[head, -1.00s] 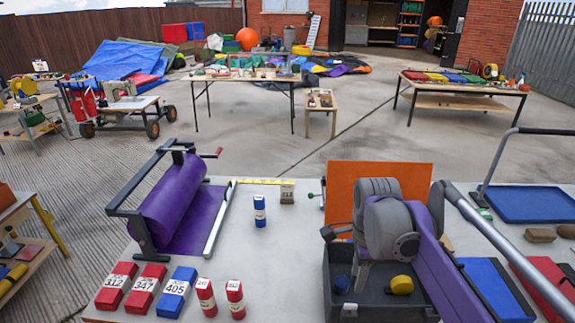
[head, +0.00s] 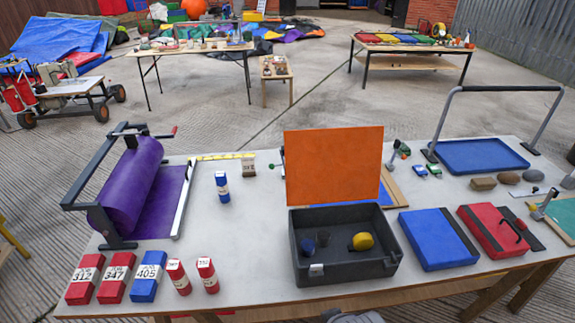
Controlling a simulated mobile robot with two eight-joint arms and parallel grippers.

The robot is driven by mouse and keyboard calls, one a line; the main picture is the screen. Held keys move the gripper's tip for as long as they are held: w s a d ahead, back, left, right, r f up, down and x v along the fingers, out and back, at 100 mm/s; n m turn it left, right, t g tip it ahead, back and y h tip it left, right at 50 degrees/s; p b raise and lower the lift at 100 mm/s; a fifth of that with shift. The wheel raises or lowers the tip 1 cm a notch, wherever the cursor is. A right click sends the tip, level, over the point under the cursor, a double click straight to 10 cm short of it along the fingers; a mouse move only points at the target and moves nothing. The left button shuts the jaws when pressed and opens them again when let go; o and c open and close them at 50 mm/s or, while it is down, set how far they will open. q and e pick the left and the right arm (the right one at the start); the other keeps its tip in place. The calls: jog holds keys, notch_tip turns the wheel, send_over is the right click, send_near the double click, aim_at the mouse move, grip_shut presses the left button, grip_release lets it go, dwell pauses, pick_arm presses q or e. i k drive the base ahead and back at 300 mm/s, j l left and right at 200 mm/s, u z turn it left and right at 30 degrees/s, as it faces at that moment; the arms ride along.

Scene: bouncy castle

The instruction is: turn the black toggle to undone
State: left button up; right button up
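I cannot single out a black toggle for certain. On the right of the near table a red case (head: 488,231) lies flat. A small black fitting (head: 520,224) shows at its right side, too small to tell whether it is a toggle or how it is turned. A dark open box (head: 345,275) with an orange raised lid (head: 333,165) stands at the middle front, with a pale latch (head: 316,269) on its front face. Neither gripper shows now.
A blue flat case (head: 438,239) lies between the dark box and the red case. A purple roll (head: 130,185) in a black frame stands at the left, with red and blue blocks in front.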

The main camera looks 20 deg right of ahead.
aim_at(394, 261)
jog(key=z, duration=1.25)
